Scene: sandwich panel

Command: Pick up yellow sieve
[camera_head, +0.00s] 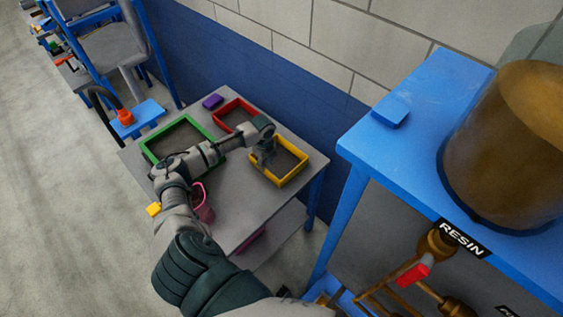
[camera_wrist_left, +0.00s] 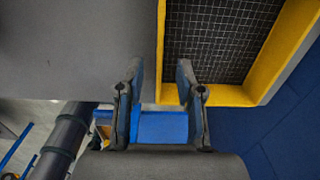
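The yellow sieve (camera_head: 293,174) lies on the grey table at its right side in the head view. It is a square yellow frame around a dark mesh. In the left wrist view the yellow sieve (camera_wrist_left: 272,62) fills the upper right. My left gripper (camera_head: 264,158) is over the sieve's left side. In the left wrist view its two fingers (camera_wrist_left: 160,70) are apart, with the sieve's left wall between them in the picture. I cannot tell how far above the wall they are. No hold on it shows. My right gripper is not in view.
A green sieve (camera_head: 213,134), a red sieve (camera_head: 249,105) and a purple block (camera_head: 212,101) share the grey table (camera_head: 236,225). A pink item (camera_head: 204,211) stands near its front. A tall blue cabinet (camera_head: 355,143) stands right of the table, and a wall (camera_head: 228,61) lies behind.

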